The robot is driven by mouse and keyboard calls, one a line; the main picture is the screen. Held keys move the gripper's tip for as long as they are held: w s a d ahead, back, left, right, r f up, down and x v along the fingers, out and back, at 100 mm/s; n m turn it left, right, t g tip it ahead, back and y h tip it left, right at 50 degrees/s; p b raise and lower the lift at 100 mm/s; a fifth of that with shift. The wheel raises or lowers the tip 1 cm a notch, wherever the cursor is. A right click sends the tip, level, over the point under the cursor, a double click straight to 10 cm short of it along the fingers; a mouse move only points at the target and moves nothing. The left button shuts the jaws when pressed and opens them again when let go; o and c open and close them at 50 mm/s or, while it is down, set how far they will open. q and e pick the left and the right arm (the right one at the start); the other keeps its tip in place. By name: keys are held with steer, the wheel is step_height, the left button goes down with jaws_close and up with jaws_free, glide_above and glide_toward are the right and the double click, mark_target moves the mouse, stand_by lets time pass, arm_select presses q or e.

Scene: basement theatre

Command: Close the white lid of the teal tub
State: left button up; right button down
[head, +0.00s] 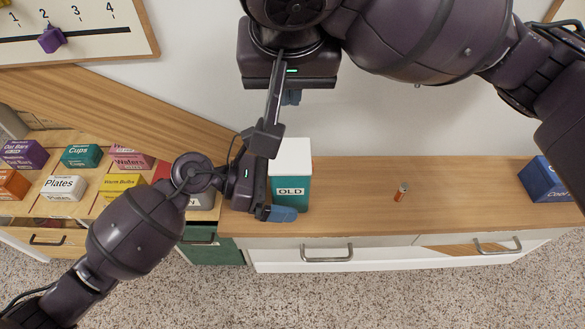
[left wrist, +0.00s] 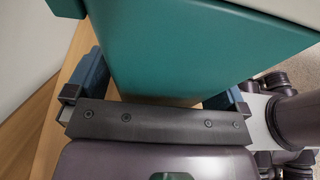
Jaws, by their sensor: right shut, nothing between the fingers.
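The teal tub (head: 303,192), labelled OLD, stands upright on the wooden counter. Its white lid (head: 293,157) shows as a pale panel above the teal front; I cannot tell whether it is fully down. In the left wrist view the tub (left wrist: 190,50) fills the space between the fingers, with a white edge at the top right. My left gripper (left wrist: 157,92) is at the tub's left side, shut on it, one finger on each side. In the head view only its front blue finger (head: 280,213) shows clearly. My right gripper (head: 291,97) is shut and empty, above and behind the lid.
A small orange cylinder (head: 401,192) stands on the counter to the right, with a blue box (head: 545,180) at the far right. Several labelled boxes, including Plates (head: 62,188), are at the left. The counter between tub and cylinder is clear.

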arm_select(q)
steer(key=v, duration=1.2)
